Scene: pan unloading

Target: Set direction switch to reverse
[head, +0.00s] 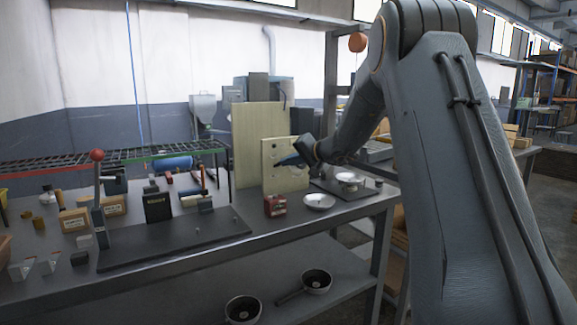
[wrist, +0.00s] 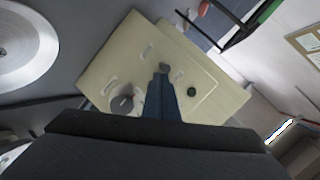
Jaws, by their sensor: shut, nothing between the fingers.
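The cream control panel (head: 270,180) stands upright at the back of the bench and fills the middle of the wrist view (wrist: 215,108). On it, the wrist view shows a grey round knob (wrist: 124,101), a small dark lever-like switch (wrist: 164,67) and a dark round button (wrist: 191,92). The labels are too small to read, so I cannot tell for sure which one is the direction switch. My gripper (head: 288,160) is in front of the panel. Its blue fingers (wrist: 160,80) are shut and empty, with tips close to the small switch; contact is unclear.
A red box (head: 275,206) and a shallow metal dish (head: 319,201) stand before the panel. A scale-like device (head: 347,184) is to the right. A black plate with a red-knobbed lever (head: 97,156) lies left. Two pans (head: 316,281) sit on the lower shelf.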

